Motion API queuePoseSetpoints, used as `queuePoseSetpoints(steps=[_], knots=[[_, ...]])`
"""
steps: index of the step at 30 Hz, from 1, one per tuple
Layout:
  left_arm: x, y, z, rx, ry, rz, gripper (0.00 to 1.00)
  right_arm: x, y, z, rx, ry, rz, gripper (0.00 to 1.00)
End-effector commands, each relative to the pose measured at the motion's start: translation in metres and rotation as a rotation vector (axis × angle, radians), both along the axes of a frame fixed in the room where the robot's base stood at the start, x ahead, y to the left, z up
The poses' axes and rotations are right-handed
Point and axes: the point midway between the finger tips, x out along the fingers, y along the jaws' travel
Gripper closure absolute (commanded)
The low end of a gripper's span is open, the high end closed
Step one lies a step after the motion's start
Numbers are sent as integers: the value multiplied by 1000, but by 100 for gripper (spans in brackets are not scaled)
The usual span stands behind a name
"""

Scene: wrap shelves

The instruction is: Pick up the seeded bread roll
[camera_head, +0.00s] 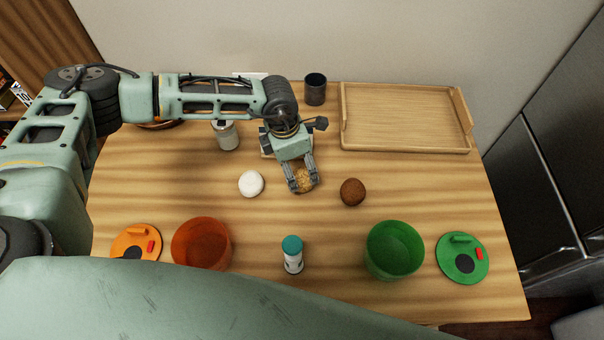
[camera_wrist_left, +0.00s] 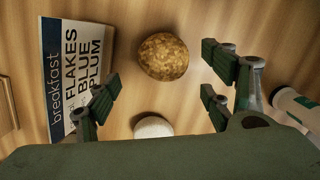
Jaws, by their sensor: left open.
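The seeded bread roll (camera_head: 303,181) is round, golden-brown and speckled. It rests on the wooden table near the middle. My left gripper (camera_head: 304,186) points down at it, with open fingers on either side of it in the head view. In the left wrist view the roll (camera_wrist_left: 163,56) lies beyond the open left gripper (camera_wrist_left: 160,88), within the gap between the fingers. My right gripper is not in view.
A white ball (camera_head: 251,184) and a plain brown roll (camera_head: 352,192) flank the seeded roll. An orange bowl (camera_head: 202,244), green bowl (camera_head: 395,250) and teal-capped bottle (camera_head: 292,256) stand in front. A wooden tray (camera_head: 405,115) lies behind. A breakfast box (camera_wrist_left: 75,75) lies left in the wrist view.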

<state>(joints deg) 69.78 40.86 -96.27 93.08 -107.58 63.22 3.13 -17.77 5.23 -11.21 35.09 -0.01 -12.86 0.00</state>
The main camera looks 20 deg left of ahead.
Motion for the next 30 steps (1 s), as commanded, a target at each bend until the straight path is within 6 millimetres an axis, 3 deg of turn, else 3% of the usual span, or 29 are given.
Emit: queuePoseSetpoints(steps=[5, 9, 17, 30], knots=[[1, -13, -22, 0, 3, -1, 26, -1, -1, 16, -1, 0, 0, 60], [3, -13, -40, 1, 2, 2, 26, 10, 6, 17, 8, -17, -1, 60], [4, -13, -45, 0, 0, 1, 26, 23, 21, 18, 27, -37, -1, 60], [4, -13, -44, 0, 0, 1, 63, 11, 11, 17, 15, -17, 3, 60]])
